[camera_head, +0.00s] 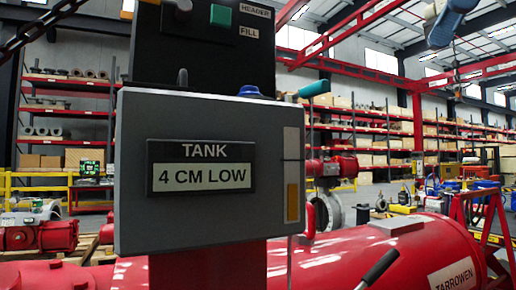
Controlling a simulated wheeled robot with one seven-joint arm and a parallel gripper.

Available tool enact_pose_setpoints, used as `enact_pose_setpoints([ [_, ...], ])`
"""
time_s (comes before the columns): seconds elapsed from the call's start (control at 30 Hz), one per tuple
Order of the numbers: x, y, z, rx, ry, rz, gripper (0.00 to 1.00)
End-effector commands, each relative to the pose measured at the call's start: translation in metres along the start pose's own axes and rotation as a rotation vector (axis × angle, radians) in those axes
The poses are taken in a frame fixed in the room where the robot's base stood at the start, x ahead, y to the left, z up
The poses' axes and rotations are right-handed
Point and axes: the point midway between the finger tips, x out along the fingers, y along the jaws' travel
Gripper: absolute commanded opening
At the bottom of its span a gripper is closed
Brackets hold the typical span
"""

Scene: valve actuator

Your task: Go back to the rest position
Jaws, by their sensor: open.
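My gripper and arm do not show in this view, so I cannot see where the gripper is or what is near it. A grey control box (213,125) stands close in front, left of centre. Its display panel (201,166) reads "TANK 4 CM LOW". A level gauge (292,175) with an amber lower part is on its right side. A blue knob (250,91) and a lever with a teal handle (314,88) show at its top. Above it is a dark panel (150,45) with a green button (221,15) by the labels HEADER and FILL.
A large red cylinder (430,250) lies behind the box, along the lower right. A black-handled lever (380,267) rises at the bottom edge. Red machinery (40,236) sits at lower left. Storage racks (70,110) line the back. A hoist (450,22) hangs at upper right.

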Motion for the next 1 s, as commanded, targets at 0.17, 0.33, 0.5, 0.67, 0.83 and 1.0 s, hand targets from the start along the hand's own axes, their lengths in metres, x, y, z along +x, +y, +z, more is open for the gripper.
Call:
enact_pose_setpoints([
  [0.17,0.026,0.021,0.002,0.013,0.101,-0.017,0.79],
  [0.33,0.065,0.049,0.004,0.043,0.25,-0.036,0.79],
  [0.5,0.115,0.078,0.005,0.096,0.431,-0.052,0.79],
  [0.67,0.162,0.1,0.007,0.165,0.592,-0.058,0.79],
  [0.83,0.213,0.117,0.013,0.255,0.751,-0.058,0.79],
  [1.0,0.266,0.129,0.023,0.361,0.892,-0.045,0.79],
])
